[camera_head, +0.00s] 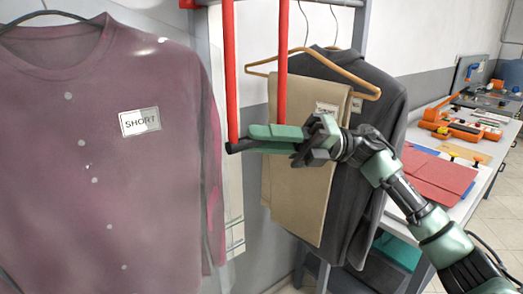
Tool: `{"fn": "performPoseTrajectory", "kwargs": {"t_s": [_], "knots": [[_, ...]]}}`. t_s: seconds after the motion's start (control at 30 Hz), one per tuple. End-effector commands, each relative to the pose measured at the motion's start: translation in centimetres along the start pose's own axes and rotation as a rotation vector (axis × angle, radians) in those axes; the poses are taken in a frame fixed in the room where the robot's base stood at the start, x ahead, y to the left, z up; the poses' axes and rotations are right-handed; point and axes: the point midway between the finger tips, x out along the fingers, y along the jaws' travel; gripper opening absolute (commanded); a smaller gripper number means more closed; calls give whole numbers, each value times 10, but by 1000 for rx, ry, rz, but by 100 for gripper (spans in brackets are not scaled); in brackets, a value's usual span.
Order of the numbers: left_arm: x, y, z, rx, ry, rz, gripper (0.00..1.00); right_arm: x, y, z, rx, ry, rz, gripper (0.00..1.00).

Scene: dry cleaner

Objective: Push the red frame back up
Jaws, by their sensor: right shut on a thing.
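The red frame (230,70) hangs down in the upper middle of the head view. Its two red uprights run from the top edge down to a black bar (237,146) at the bottom. My right gripper (254,139) comes in from the lower right and is shut on this black bar near its left end. Its green fingers hide much of the bar and the lower end of the right upright. My left gripper is not in view.
A mauve shirt (105,190) labelled SHORT fills the left. Tan trousers (300,195) and a dark jacket (385,100) hang on hangers just behind my gripper. A table (501,146) with red cloth (432,175) and orange tools (462,129) stands at the right.

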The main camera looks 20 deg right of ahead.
Motion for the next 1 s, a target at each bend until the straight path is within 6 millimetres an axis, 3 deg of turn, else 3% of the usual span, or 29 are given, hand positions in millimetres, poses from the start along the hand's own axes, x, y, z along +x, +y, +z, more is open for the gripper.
{"fn": "performPoseTrajectory", "kwargs": {"t_s": [0.03, 0.1, 0.3, 0.77, 0.8, 0.87, 1.0], "knots": [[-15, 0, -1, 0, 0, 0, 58, 5, 24, 15, -8, -3, 3, 0], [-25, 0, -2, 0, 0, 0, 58, 10, 42, 26, -8, -3, 3, 0], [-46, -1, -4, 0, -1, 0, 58, 20, 80, 50, -5, -5, 3, 0], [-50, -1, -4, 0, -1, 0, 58, 22, 93, 58, -7, -9, 5, 0], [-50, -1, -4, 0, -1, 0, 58, 22, 94, 58, -8, -10, 6, 25], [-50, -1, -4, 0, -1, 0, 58, 22, 94, 58, -8, -10, 6, 41], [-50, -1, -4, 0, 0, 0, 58, 22, 92, 57, -5, -7, 4, 41]]}}
